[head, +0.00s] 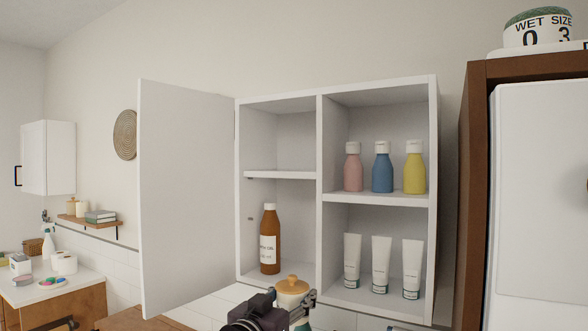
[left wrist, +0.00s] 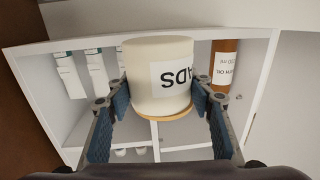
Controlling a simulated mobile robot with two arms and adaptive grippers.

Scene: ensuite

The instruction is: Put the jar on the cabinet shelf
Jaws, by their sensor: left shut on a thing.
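The jar (head: 293,286) is cream-white with a wooden lid, and its label, partly reading "ADS", shows in the left wrist view (left wrist: 150,85). My left gripper (head: 298,302) is shut on the jar, with one finger on each side of it in the left wrist view (left wrist: 158,95). The jar is at the cabinet's lower front edge in the head view, its lower part hidden by my gripper. The white cabinet (head: 435,230) is open. Its left shelf board (head: 280,175) has an empty compartment above it. My right gripper is not in view.
A brown bottle (head: 269,240) stands in the lower left compartment, with free room right of it. Pink, blue (head: 382,170) and yellow bottles stand upper right; three white tubes (head: 381,263) stand below. The open door (head: 187,195) projects at left; a brown-framed unit (head: 474,180) stands right.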

